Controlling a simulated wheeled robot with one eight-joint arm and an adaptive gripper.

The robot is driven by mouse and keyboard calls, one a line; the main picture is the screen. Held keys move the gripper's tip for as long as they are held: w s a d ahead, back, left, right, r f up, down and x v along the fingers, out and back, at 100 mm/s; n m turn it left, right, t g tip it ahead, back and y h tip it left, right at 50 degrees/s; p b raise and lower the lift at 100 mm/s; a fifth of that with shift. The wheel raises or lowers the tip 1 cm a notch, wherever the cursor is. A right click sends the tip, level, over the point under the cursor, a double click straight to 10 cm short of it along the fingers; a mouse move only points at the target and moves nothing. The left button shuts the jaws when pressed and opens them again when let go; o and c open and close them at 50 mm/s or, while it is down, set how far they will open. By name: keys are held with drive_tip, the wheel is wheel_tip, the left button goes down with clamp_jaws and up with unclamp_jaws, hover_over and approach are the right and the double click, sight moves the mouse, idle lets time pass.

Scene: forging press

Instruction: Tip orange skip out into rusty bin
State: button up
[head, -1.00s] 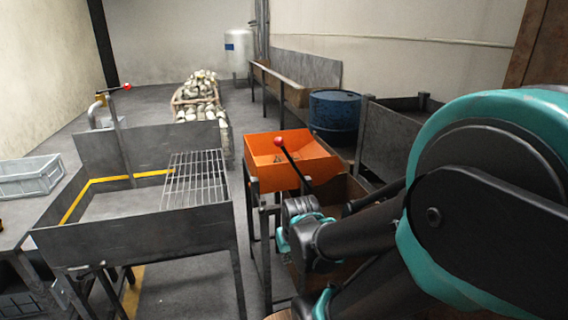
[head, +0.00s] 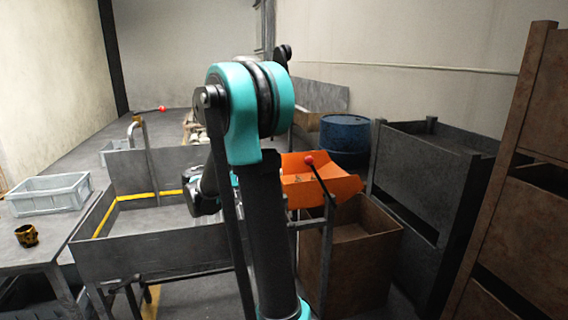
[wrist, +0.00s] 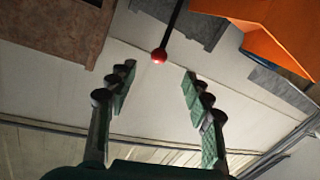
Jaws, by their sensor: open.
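The orange skip (head: 335,187) sits in a frame beside and above the rusty bin (head: 350,262), partly hidden by my arm in the head view. A dark lever with a red ball knob (head: 309,159) rises in front of the skip. In the wrist view, the red knob (wrist: 159,55) shows just past and between my fingertips, with the orange skip (wrist: 275,35) at upper right. My gripper (wrist: 157,90) is open and empty, its fingers apart and not touching the knob. In the head view my arm stands upright at the middle, and the fingertips cannot be made out.
A blue drum (head: 343,135) stands behind the skip. Dark metal containers (head: 425,160) and a tall brown rack (head: 510,190) stand on the right.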

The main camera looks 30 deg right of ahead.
sight(309, 160)
drive_tip(key=shift+m+h, duration=0.3)
drive_tip(key=shift+m, duration=0.1)
drive_tip(key=d, duration=0.5)
drive_tip(key=d+r, duration=0.1)
drive_tip(key=d, duration=1)
drive_tip(key=shift+w+r, duration=0.15)
drive_tip(key=shift+w, duration=0.05)
drive_tip(key=shift+c, duration=0.2)
clamp_jaws()
